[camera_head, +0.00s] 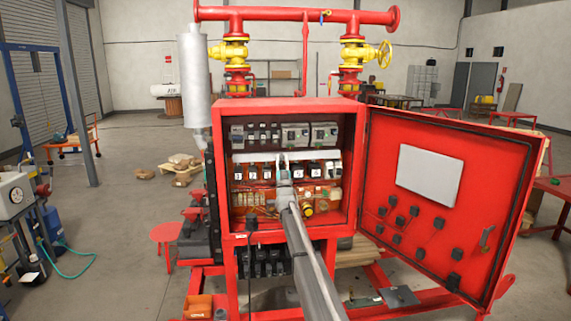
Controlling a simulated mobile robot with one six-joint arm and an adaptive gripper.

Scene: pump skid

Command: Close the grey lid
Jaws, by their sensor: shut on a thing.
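A long light-grey strip, which I take to be the grey lid (250,157), runs across the middle of the open red cabinet (224,180). It sits just above a row of black breakers. My gripper (284,161) is inside the cabinet at the middle of this strip, with its fingertips up against it. The fingers look shut on the lid, though the contact is small in the picture. My arm reaches up from below and hides part of the lower cabinet. The lid's exact angle is hard to tell.
The red cabinet door (485,170) stands wide open to the right, with a pale panel (430,175) on its inner face. More devices (296,134) sit above the lid. Wiring and terminals fill the space below. Red pipes with yellow valves (235,50) stand behind.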

